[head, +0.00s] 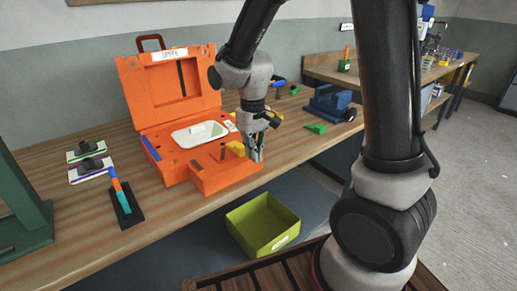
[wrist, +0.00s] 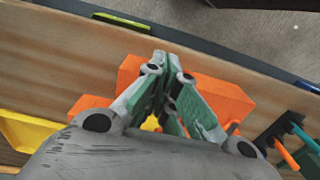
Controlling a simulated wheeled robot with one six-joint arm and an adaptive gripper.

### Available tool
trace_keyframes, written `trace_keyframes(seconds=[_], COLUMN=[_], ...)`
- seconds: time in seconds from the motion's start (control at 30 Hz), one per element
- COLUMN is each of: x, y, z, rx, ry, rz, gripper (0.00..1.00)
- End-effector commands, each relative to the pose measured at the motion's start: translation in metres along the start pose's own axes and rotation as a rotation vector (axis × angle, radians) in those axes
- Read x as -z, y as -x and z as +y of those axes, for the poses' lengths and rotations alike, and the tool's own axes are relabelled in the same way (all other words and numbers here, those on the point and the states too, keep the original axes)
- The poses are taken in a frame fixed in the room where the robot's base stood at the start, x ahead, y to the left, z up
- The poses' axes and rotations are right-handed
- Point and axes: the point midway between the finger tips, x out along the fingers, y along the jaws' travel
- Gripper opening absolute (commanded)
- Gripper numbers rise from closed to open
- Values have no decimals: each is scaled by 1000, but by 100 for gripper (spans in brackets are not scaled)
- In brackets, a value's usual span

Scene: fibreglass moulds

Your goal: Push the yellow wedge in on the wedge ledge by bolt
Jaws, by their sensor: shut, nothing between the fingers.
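The yellow wedge (head: 236,148) sits at the right part of the open orange mould (head: 222,180), near its front right. A small yellow patch (wrist: 150,123) shows behind my fingers in the wrist view. My gripper (head: 257,157) is shut and empty, fingers pointing down, just right of the wedge at the mould's right end. In the wrist view my gripper (wrist: 163,62) has its tips together over the orange mould (wrist: 215,95). I cannot tell whether it touches the wedge. A thin dark upright piece (head: 222,152) stands left of the wedge; the ledge is unclear.
The mould's raised lid (head: 178,88) stands behind. A lime bin (head: 262,225) is below the bench front. A blue vise (head: 330,103) and a green piece (head: 316,129) lie to the right. A yellow shape (wrist: 28,130) is unclear.

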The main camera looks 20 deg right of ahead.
Motion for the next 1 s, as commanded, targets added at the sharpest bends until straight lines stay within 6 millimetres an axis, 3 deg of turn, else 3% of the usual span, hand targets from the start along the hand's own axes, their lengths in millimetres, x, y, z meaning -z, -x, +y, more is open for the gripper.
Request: trace_keyframes(seconds=[0.13,0.53,0.83,1.0], x=[10,14,67,77], y=[0,0,0,0], z=[0,0,0,0], rx=[0,0,0,0], ry=[0,0,0,0], rz=[-1,-1,0,-1], gripper=[0,0,0,0])
